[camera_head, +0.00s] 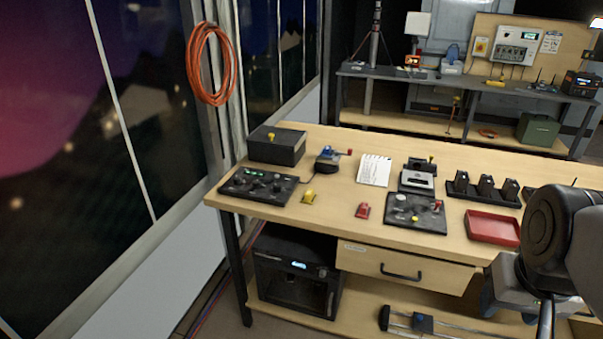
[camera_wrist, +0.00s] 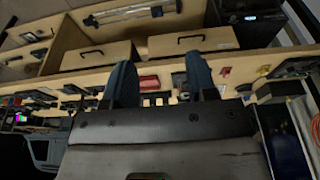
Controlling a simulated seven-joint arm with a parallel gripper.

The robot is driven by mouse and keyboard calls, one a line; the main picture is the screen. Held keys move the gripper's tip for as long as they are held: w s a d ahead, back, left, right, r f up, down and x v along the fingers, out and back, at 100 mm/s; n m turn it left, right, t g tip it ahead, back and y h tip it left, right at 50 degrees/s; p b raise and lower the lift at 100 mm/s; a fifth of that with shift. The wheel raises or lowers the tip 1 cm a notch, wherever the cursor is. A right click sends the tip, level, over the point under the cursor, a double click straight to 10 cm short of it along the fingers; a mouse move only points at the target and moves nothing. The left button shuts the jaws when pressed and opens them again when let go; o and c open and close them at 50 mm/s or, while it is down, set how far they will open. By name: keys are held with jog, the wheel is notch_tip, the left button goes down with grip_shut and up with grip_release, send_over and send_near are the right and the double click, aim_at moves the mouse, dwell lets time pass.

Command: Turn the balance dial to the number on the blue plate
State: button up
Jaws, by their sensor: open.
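Two black control panels lie on the wooden workbench in the head view. The left panel (camera_head: 258,186) has several knobs and small green lights. The middle panel (camera_head: 416,213) has several small knobs or levers, one of them red. I cannot tell which knob is the balance dial, and no number on a blue plate can be read. My gripper (camera_wrist: 160,78) shows as two blue fingers, spread apart and empty, in the wrist view. It is away from both panels, and in the head view my arm is at the lower right.
A red tray (camera_head: 492,227) stands right of the middle panel. A yellow block (camera_head: 308,196) and red block (camera_head: 363,210) lie between the panels. A black box (camera_head: 276,146), a white notepad (camera_head: 375,170) and black stands (camera_head: 484,188) stand behind. Bare wood (camera_head: 330,225) shows near the front edge.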

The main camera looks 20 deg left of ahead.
jog(key=w+a+r+n, duration=0.1)
jog(key=w+a, duration=0.1)
jog(key=w, duration=0.3)
jog(key=w+a+r+n, duration=0.1)
jog(key=w+a+n, duration=0.1)
jog(key=w, duration=0.4)
jog(key=w+a+r+n, duration=0.1)
jog(key=w+a+r, duration=0.1)
jog(key=w, duration=0.3)
jog(key=shift+w+a+n+g, duration=0.15)
jog(key=shift+a+n+g, duration=0.15)
jog(key=shift+a, duration=0.6)
jog(key=n+g, duration=0.2)
jog(key=n, duration=1.1)
send_over(277, 185)
jog(key=f, duration=1.1)
jog(key=d+f, duration=0.1)
jog(key=f, duration=0.5)
jog(key=shift+s+f, duration=0.15)
jog(key=shift+s, duration=0.05)
jog(key=shift+a+f, duration=0.3)
jog(key=shift+a, duration=0.2)
jog(key=shift+f, duration=3.9)
